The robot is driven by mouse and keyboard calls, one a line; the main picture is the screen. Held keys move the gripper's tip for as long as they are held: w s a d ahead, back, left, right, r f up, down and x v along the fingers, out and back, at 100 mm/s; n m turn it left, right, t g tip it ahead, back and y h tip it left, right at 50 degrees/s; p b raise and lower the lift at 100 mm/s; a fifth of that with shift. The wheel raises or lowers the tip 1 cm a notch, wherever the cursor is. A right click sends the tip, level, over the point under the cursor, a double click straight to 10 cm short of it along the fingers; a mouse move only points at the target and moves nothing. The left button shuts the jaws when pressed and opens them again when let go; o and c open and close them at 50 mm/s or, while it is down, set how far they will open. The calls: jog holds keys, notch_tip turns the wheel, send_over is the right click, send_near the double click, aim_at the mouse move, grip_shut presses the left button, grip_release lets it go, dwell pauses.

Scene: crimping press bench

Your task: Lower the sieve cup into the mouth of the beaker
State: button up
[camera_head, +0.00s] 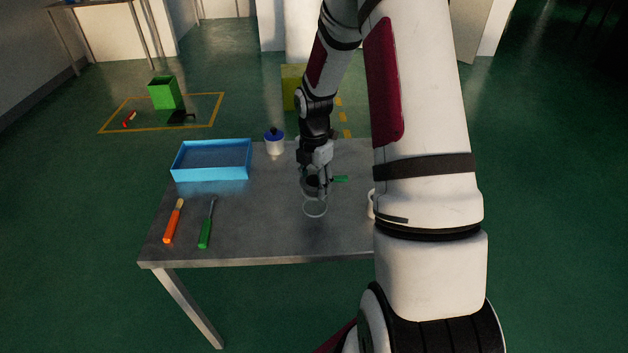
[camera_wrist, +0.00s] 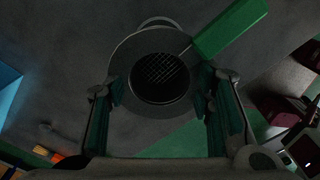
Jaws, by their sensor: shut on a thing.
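My gripper (camera_head: 314,172) points down over the bench. In the wrist view its two green-padded fingers (camera_wrist: 165,98) stand either side of the sieve cup (camera_wrist: 160,77), shut on it. The cup has a wide grey rim, a dark mesh bottom and a green handle (camera_wrist: 232,28) running to the upper right. In the head view the handle (camera_head: 340,179) sticks out right of the fingers. The clear glass beaker (camera_head: 315,209) is on the bench below the gripper. A pale arc (camera_wrist: 158,20), seemingly its edge, shows beyond the cup rim. I cannot tell whether cup and beaker touch.
A blue tray (camera_head: 212,174) is at the back left of the grey bench (camera_head: 255,225). An orange-handled brush (camera_head: 174,222) and a green-handled tool (camera_head: 206,228) lie front left. My arm partly hides a white object (camera_head: 371,204).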

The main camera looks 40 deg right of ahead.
jog(key=shift+f, duration=0.2)
jog(key=o, duration=1.2)
jog(key=shift+o, duration=0.2)
jog(key=shift+r, duration=0.1)
notch_tip(320, 180, up, 12)
